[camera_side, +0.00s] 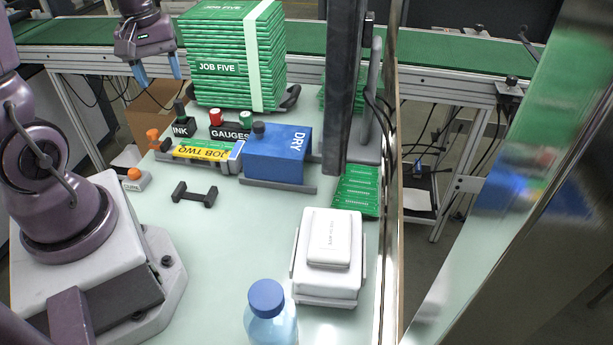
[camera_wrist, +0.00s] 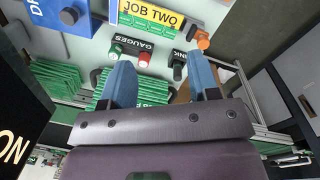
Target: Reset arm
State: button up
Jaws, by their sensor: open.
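My gripper (camera_side: 156,72) is at the upper left in the side view, raised above the far left part of the table. Its two blue fingers point down and stand apart with nothing between them. In the wrist view my gripper (camera_wrist: 160,85) also shows its blue fingers spread and empty. The stack of green JOB FIVE boards (camera_side: 225,35) stands just right of my gripper in the side view. The INK holder (camera_side: 183,124) and GAUGES holder (camera_side: 230,130) are below it. My gripper touches none of them.
A blue DRY box (camera_side: 278,152) stands mid-table beside the yellow JOB TWO board (camera_side: 203,152). A white case (camera_side: 328,255), a blue-capped bottle (camera_side: 268,305) and a dark dumbbell-shaped rest (camera_side: 194,194) are nearer. A dark post (camera_side: 342,90) rises at the right. The table's middle is clear.

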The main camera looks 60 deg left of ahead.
jog(key=d+r+m+t, duration=0.1)
jog(key=d+r+m, duration=0.2)
jog(key=d+m, duration=0.2)
jog(key=s+d+r+m+t, duration=0.1)
jog(key=d+r+m, duration=0.3)
jog(key=d, duration=0.4)
jog(key=d+r+m+t, duration=0.3)
jog(key=d+r+m, duration=0.1)
jog(key=d, duration=0.3)
jog(key=shift+s+d+m, duration=0.2)
jog(key=shift+d+m, duration=0.15)
jog(key=shift+m, duration=0.45)
